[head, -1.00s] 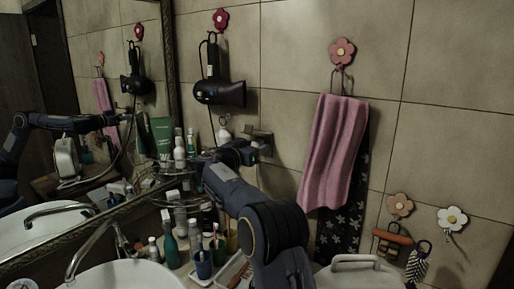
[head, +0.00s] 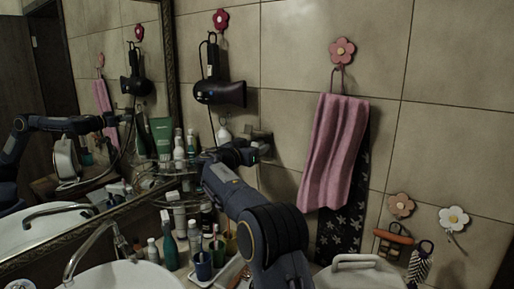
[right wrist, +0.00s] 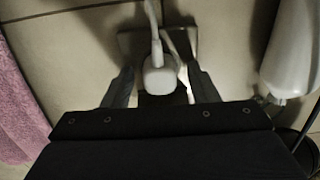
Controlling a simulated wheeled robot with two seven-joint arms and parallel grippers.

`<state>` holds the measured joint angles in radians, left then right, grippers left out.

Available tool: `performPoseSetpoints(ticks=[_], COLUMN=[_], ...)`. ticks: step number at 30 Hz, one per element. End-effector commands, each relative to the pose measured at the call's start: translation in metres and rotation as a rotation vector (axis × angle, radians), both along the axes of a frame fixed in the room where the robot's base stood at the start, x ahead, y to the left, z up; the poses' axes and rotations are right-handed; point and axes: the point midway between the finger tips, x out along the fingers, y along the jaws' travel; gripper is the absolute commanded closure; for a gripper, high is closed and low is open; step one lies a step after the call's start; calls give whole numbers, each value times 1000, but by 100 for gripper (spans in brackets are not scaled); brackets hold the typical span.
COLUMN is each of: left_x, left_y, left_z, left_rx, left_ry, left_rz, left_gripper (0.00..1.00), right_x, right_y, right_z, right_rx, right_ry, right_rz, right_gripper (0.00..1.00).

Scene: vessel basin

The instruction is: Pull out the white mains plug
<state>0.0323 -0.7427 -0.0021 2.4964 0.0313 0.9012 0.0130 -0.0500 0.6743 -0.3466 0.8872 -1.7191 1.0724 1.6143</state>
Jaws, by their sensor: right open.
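The white mains plug (right wrist: 160,78) shows in the right wrist view, in front of a wall socket (right wrist: 131,43), with a pale cable running up from it. My right gripper (right wrist: 160,87) is open, with one finger on each side of the plug. Gaps show between the fingers and the plug, so it is not clamped. In the head view my right gripper (head: 258,150) is at the wall socket (head: 262,136), and the plug is hidden or too small to make out. My left gripper is not in view.
A pink towel (head: 334,150) hangs right of the socket. A dark hair dryer (head: 220,93) hangs above left. Bottles and cups crowd the counter and a wire shelf below left, near the basin (head: 125,275). A white object (right wrist: 292,50) is close on the right in the wrist view.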

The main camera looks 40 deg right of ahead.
Motion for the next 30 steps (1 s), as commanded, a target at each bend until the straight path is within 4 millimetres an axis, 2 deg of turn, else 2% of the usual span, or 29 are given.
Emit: performPoseSetpoints(ticks=[12, 24, 25, 30], left_x=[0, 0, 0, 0], left_y=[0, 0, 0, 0], left_z=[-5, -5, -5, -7], left_rx=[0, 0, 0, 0], left_ry=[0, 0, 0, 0], left_rz=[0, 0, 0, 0], left_gripper=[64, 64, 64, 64], right_x=[0, 0, 0, 0], right_y=[0, 0, 0, 2], right_z=[0, 0, 0, -1], right_rx=[0, 0, 0, -1], right_ry=[0, 0, 0, 0], right_rz=[0, 0, 0, 0], right_gripper=[46, 97, 100, 100])
